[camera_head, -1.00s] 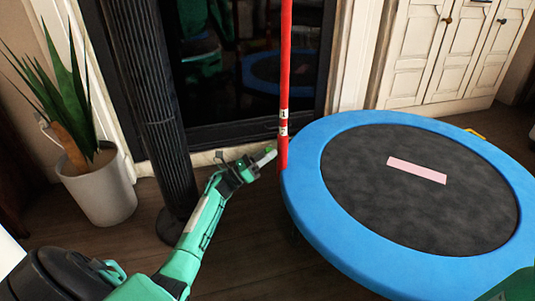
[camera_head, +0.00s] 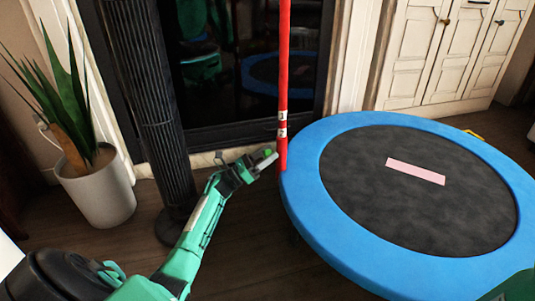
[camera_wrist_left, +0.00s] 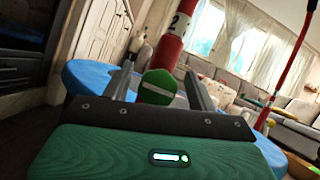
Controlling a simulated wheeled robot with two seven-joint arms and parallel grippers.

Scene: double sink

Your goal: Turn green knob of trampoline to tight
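The trampoline (camera_head: 400,130) has a blue rim and a dark mat and stands at the right of the head view. A red post (camera_head: 284,70) with white number bands rises at its left edge. The green knob (camera_wrist_left: 157,87) faces me in the left wrist view, in front of the red post. My left gripper (camera_head: 263,161) is at the foot of the post. In its wrist view, the two fingers (camera_wrist_left: 158,88) are apart on either side of the knob, with gaps visible. Whether the knob is tight cannot be seen. My right gripper is out of view.
A potted plant (camera_head: 98,190) and a dark ribbed column (camera_head: 150,100) stand at the left. A dark glass panel (camera_head: 235,100) is behind the post. White cabinets (camera_head: 430,60) are at the back right. Wooden floor shows below the trampoline's left edge.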

